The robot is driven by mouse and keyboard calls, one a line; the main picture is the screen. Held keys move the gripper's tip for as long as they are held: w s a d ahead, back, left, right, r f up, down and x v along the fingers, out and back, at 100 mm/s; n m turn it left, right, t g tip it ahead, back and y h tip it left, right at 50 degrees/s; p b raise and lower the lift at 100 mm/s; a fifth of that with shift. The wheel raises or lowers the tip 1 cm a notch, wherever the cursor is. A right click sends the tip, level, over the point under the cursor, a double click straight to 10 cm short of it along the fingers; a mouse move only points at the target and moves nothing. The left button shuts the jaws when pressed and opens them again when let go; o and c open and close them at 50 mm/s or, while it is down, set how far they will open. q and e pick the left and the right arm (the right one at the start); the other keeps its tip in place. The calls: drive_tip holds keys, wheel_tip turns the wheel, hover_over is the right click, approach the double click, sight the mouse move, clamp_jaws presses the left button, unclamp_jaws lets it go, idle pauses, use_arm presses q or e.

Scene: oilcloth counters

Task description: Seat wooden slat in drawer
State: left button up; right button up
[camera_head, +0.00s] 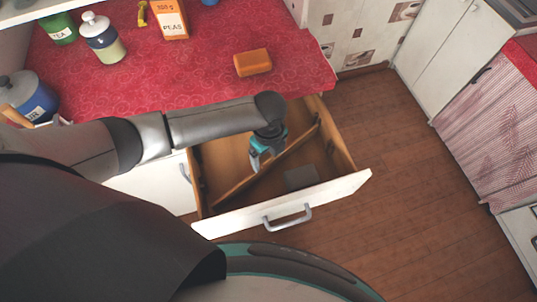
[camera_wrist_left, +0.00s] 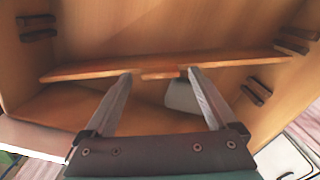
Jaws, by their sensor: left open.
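The wooden slat (camera_head: 290,143) lies slantwise across the inside of the open drawer (camera_head: 335,150). In the left wrist view the slat (camera_wrist_left: 90,70) runs across the picture, with a small tab (camera_wrist_left: 160,73) at its middle. Its right end is close to a dark slotted holder (camera_wrist_left: 297,40) on the drawer wall; I cannot tell whether it sits in it. Its left end shows apart from the left holders (camera_wrist_left: 38,28). My left gripper (camera_head: 255,168) is open over the slat, its fingertips (camera_wrist_left: 160,76) on either side of the tab. My right gripper is not in view.
A grey block (camera_head: 301,178) lies in the drawer near its white front. The red counter (camera_head: 215,70) above holds an orange block (camera_head: 252,62), a peas box (camera_head: 169,18) and several jars. Brown floor (camera_head: 400,180) is clear to the right.

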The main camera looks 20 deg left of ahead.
use_arm(q)
wheel_tip(320, 180, up, 11)
drive_tip(key=p, duration=0.2)
drive_tip(key=shift+r, duration=0.2)
idle(0.4)
